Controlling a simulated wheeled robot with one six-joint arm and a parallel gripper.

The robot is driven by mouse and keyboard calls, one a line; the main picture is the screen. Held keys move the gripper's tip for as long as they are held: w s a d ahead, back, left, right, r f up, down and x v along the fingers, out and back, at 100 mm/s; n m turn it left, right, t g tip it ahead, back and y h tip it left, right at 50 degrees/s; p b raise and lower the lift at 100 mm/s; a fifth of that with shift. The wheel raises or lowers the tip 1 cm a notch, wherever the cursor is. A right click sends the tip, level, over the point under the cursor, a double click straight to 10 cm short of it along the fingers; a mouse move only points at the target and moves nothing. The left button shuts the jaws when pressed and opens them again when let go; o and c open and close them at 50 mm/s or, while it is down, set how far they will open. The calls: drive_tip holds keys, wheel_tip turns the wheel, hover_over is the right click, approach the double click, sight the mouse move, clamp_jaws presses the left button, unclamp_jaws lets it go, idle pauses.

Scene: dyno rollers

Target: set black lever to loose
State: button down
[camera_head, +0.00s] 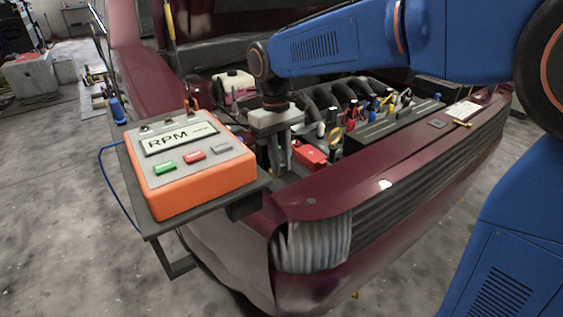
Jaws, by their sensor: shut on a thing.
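My gripper (279,155) points down into the open engine bay, just right of the orange RPM box. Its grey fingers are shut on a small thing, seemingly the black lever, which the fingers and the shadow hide. I cannot make out the lever's setting. A red part (309,154) of the engine lies right beside the fingers.
The orange RPM box (205,185) with green, red and grey buttons stands on a dark side shelf (133,172). The dark red car front (400,170) borders the bay. Black curved engine pipes (335,97) and coloured caps lie behind and right of my gripper.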

drive_tip(key=shift+w+a+g+h, duration=0.25)
drive_tip(key=shift+g+h, duration=0.2)
drive_tip(key=shift+g, duration=0.2)
drive_tip(key=shift+w+a+g+h, duration=0.1)
drive_tip(key=shift+w+g+h, duration=0.1)
drive_tip(key=shift+g+h, duration=0.35)
drive_tip(key=c, duration=1.8)
unclamp_jaws()
drive_tip(key=shift+o, duration=0.2)
drive_tip(key=shift+r, duration=0.1)
drive_tip(key=v, duration=1.7)
drive_tip(key=shift+w, duration=0.25)
drive_tip(key=shift+d+r, duration=0.1)
